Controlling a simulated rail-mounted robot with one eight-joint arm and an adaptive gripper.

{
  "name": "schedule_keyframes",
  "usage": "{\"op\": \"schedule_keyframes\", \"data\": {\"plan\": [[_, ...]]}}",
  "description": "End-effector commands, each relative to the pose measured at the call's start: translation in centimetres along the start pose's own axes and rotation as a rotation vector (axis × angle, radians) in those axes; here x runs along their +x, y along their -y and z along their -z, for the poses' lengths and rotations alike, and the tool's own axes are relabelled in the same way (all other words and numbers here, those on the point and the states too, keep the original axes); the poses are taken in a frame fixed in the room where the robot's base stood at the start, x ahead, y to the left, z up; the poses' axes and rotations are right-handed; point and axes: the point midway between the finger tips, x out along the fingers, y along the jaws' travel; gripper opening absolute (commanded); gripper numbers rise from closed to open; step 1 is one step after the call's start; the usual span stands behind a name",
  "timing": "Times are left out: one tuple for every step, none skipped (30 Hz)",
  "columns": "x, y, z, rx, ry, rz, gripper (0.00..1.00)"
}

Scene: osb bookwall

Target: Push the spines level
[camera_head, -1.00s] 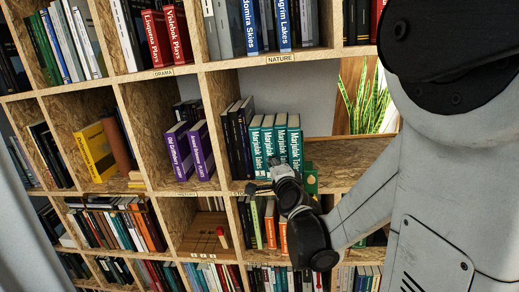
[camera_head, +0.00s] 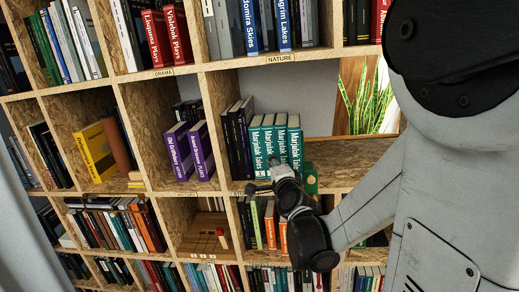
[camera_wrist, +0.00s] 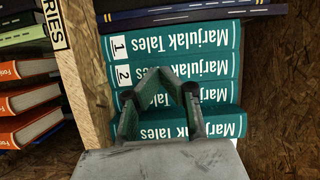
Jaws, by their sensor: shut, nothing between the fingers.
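Several teal "Marjulak Tales" books (camera_head: 268,138) stand upright side by side in the shelf compartment, right of some dark books. In the wrist view the teal books (camera_wrist: 180,42) appear as a stack because the camera is turned. The spines marked 1 and 2 are plainly readable; the others are partly covered by my fingers. My gripper (camera_head: 272,162) is in front of the lower part of the teal spines. In the wrist view my gripper (camera_wrist: 172,84) has its fingertips close together with no object between them, over the middle spines. I cannot tell whether the fingertips touch a spine.
Dark books (camera_head: 238,140) stand left of the teal ones. The shelf board (camera_head: 345,160) to the right is bare, with a plant (camera_head: 368,105) behind. A shelf edge with a label (camera_wrist: 55,25) runs close to my fingers.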

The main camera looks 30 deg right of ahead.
Motion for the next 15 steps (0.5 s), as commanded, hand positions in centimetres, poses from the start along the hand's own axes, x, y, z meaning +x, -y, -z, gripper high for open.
{"op": "schedule_keyframes", "data": {"plan": [[-0.5, 0.0, -0.2, -0.002, 0.001, 0.000, 0.00], [-0.7, 0.0, -0.3, -0.001, 0.001, 0.000, 0.00], [-1.0, 0.0, -0.4, -0.001, 0.001, 0.001, 0.00], [-1.2, 0.0, -0.5, -0.002, 0.002, 0.001, 0.00], [-1.5, 0.0, -0.6, -0.002, 0.001, 0.000, 0.00], [-1.8, 0.0, -0.7, -0.002, 0.001, 0.000, 0.00], [-2.1, 0.0, -0.8, -0.002, 0.001, 0.000, 0.00], [-2.3, 0.0, -0.9, -0.002, 0.001, 0.000, 0.00], [-2.6, 0.0, -1.0, -0.002, 0.001, 0.000, 0.00], [-2.9, 0.0, -1.1, -0.002, 0.001, 0.001, 0.00], [-3.1, 0.0, -1.1, -0.002, 0.000, 0.001, 0.00], [-3.4, 0.0, -1.2, -0.002, 0.001, 0.001, 0.00], [-3.7, 0.0, -1.3, -0.002, 0.001, 0.002, 0.00], [-3.8, 0.0, -1.4, -0.002, 0.001, 0.001, 0.00], [-4.1, 0.0, -1.5, -0.003, 0.001, 0.001, 0.00]]}}
